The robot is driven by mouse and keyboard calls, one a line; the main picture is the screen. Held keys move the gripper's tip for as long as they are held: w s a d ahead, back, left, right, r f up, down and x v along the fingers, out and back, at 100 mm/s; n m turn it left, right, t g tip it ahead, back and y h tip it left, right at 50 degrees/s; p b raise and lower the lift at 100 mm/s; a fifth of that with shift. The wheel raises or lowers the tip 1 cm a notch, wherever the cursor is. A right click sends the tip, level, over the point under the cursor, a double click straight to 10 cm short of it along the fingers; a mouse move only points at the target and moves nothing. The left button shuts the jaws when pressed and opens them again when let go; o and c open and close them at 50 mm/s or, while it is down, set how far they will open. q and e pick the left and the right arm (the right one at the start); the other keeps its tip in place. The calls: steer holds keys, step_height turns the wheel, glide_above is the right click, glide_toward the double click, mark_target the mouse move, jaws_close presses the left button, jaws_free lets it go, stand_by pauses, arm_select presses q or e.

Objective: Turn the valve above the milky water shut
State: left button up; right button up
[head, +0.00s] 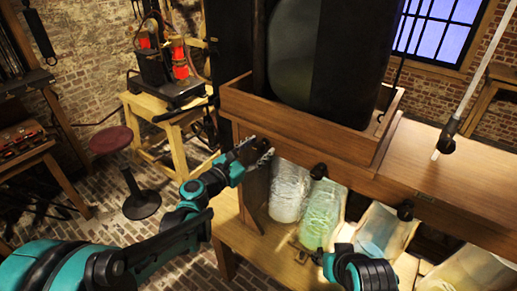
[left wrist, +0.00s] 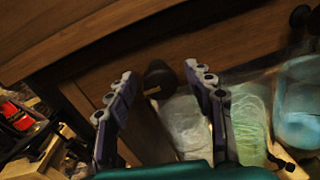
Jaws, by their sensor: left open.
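The milky water stands in a clear jar (head: 290,190) under the wooden beam, left of a jar of pale green water (head: 322,214). Both show in the left wrist view, milky (left wrist: 187,125) and green (left wrist: 248,118). A dark round valve knob (head: 318,171) sticks out of the beam near these two jars. My left gripper (head: 262,151) is open and empty at the beam, left of that knob. In the left wrist view its fingers (left wrist: 158,82) are spread, with a dark knob in the gap, not visibly gripped. My right arm reaches in at the bottom; its jaws are unclear.
Another dark knob (head: 405,209) sits right along the beam, near a bluish jar (head: 388,232). A wooden tray (head: 290,125) with a big dark tank is above. A stool (head: 112,141) and a small wooden table (head: 160,108) stand left.

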arm_select(q)
steer(key=shift+w, duration=0.1)
steer(key=c, duration=1.2)
steer(key=shift+m, duration=0.4)
steer(key=m, duration=0.3)
steer(key=shift+m, duration=0.4)
steer(key=m, duration=0.4)
steer(key=shift+d+y, duration=0.1)
steer(key=shift+y, duration=0.2)
steer(key=m, duration=0.4)
steer(key=shift+m, duration=0.3)
steer(key=m, duration=0.3)
steer(key=shift+m+y+b, duration=0.3)
steer(key=shift+m+y, duration=0.1)
